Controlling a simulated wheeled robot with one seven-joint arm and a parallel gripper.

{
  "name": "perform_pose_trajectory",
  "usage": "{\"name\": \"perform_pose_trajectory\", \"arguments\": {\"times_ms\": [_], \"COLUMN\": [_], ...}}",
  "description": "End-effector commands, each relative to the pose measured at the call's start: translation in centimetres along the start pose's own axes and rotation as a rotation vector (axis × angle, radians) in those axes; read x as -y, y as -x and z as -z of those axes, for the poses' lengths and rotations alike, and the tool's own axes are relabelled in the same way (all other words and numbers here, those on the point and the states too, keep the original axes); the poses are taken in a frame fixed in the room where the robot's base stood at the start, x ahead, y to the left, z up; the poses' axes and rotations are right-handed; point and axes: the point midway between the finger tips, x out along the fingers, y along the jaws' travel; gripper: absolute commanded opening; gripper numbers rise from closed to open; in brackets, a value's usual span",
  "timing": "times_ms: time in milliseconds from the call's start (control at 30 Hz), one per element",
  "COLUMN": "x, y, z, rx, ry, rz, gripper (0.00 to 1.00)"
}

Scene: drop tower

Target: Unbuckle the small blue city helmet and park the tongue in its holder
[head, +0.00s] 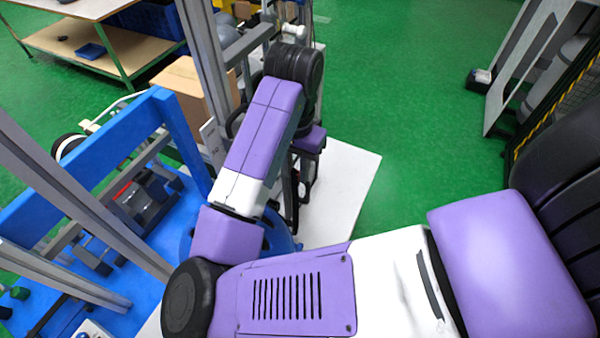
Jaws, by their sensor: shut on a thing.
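My gripper (300,195) shows as dark fingers below the purple wrist, pointing down past a grey upright. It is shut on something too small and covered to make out. A rounded blue thing (284,238), which looks like the small city helmet, shows just below the fingers. My purple and white forearm hides most of it. I cannot tell whether the fingers touch it. The strap, the buckle, the tongue and its holder cannot be made out.
Grey metal uprights (208,75) of the tower stand close left of my arm. A blue frame (85,150) with machinery is at the left. A white slab (345,185) lies right of the gripper. A cardboard box (183,88) and workbench (75,40) stand behind. Green floor is open at the right.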

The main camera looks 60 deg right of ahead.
Motion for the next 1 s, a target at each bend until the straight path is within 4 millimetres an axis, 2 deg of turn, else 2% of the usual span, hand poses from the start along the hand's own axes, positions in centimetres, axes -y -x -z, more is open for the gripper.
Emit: {"name": "perform_pose_trajectory", "arguments": {"times_ms": [333, 1000], "x": [0.1, 1.9], "y": [0.0, -0.2], "z": [-0.1, -2.5], "rx": [0.000, 0.000], "ry": [0.001, 0.001], "rz": [0.000, -0.001], "gripper": [0.02, 0.02]}}
